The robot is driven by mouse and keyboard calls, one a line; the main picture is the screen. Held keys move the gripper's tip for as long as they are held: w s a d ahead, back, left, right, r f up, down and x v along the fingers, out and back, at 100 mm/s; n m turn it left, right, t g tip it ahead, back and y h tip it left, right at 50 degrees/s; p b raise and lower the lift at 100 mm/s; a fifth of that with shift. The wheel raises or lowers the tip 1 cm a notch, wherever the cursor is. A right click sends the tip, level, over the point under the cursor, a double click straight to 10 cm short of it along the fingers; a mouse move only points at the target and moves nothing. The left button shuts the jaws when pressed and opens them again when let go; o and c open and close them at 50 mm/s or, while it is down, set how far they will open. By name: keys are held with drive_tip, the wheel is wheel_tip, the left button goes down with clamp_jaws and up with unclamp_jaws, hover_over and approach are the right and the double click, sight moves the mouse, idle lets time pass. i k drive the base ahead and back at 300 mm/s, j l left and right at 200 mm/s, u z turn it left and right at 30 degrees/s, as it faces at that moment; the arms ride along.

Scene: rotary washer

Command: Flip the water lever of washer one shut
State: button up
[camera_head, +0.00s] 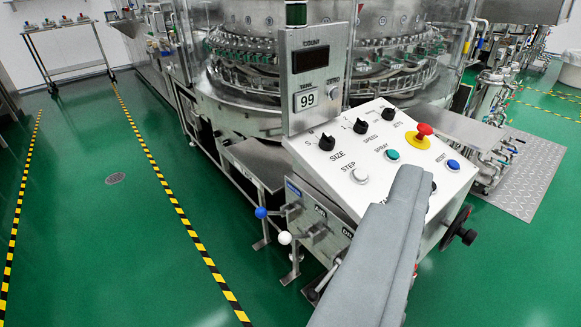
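The rotary washer's control box (322,177) stands right of centre, with a sloped white panel. Ball-ended levers stick out from its left side: one with a blue ball (260,212) and one with a white ball (285,238). A small blue label (293,188) is near the blue-ball lever, its text too small to read; a label like "AIR" is beside it. Another rod (318,289) shows lower, partly hidden by a grey padded part of mine. That part, possibly my gripper (408,178), covers the panel's lower edge. Its fingers cannot be made out; it is apart from both balls.
The panel carries black knobs, buttons and a red emergency stop (424,130). A display post (315,80) reads 99. A black handwheel (462,229) is at right. Green floor (130,240) with yellow-black tape is free at left. A metal step (256,160) stands behind the levers.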

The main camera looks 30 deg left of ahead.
sight(260, 212)
drive_tip(key=u, duration=1)
